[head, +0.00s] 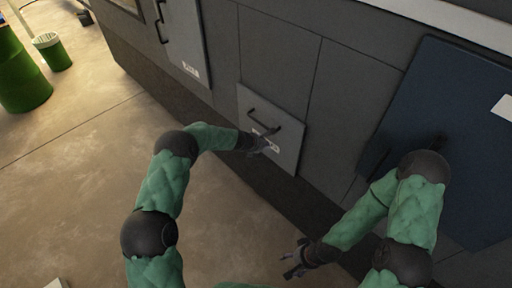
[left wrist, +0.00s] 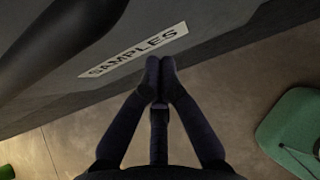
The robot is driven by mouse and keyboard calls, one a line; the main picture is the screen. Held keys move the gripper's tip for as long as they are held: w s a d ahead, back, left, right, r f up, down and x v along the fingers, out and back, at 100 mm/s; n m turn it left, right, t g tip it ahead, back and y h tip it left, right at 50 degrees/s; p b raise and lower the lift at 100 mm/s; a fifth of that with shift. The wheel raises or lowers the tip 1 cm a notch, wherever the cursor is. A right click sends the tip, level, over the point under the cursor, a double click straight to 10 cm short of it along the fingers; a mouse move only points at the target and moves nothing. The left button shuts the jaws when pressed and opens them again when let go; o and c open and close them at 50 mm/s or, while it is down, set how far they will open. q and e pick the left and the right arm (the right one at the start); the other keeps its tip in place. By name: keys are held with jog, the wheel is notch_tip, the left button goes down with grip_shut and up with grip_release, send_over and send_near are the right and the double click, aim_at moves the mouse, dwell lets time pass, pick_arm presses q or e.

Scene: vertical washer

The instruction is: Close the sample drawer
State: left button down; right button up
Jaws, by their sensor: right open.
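The sample drawer (head: 287,143) is a grey front panel low in the machine's dark side, with a dark bar handle and a white label. In the left wrist view the label (left wrist: 135,50) reads SAMPLES, and the dark handle (left wrist: 60,45) crosses the upper left. I cannot tell how far the panel stands out from the machine. My left gripper (head: 268,142) is at the drawer front, just below the handle, over part of the label. Its fingertips meet (left wrist: 160,68) with nothing between them; contact with the panel is unclear. My right gripper (head: 291,262) is open and empty, low and away from the drawer.
A dark blue panel (head: 460,130) stands on the machine at the right. Another grey panel (head: 185,45) with handles is at the upper left. Green barrels (head: 20,75) stand far left. The concrete floor (head: 75,165) in front of the machine is clear.

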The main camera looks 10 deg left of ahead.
pick_arm(q)
jog(key=v, duration=1)
jog(key=shift+s+a+p, duration=0.25)
jog(key=shift+s+p, duration=0.2)
pick_arm(e)
jog(key=shift+s+r, duration=0.35)
jog(key=shift+r, duration=0.1)
pick_arm(q)
jog(key=s+a+f+m+g+y+b, duration=0.1)
jog(key=s+f+m+g+y, duration=0.15)
jog(key=s+f+m, duration=0.6)
jog(key=s+f+m+g, duration=0.1)
jog(key=s+f+m, duration=0.3)
jog(key=s, duration=0.6)
jog(key=s+d+f+m+g+b, duration=0.1)
jog(key=s+f+m, duration=0.3)
jog(key=s+m, duration=0.3)
jog(key=s+f+m+g+b, duration=0.1)
jog(key=s+f+m, duration=0.3)
jog(key=s, duration=0.9)
jog(key=shift+s+d+m+g+h, duration=0.2)
jog(key=shift+s+m+g+h, duration=0.3)
jog(key=shift+m, duration=0.75)
pick_arm(e)
notch_tip(320, 180, down, 3)
jog(key=shift+f, duration=0.2)
pick_arm(q)
jog(key=shift+w+f, duration=0.1)
jog(key=shift+f, duration=0.05)
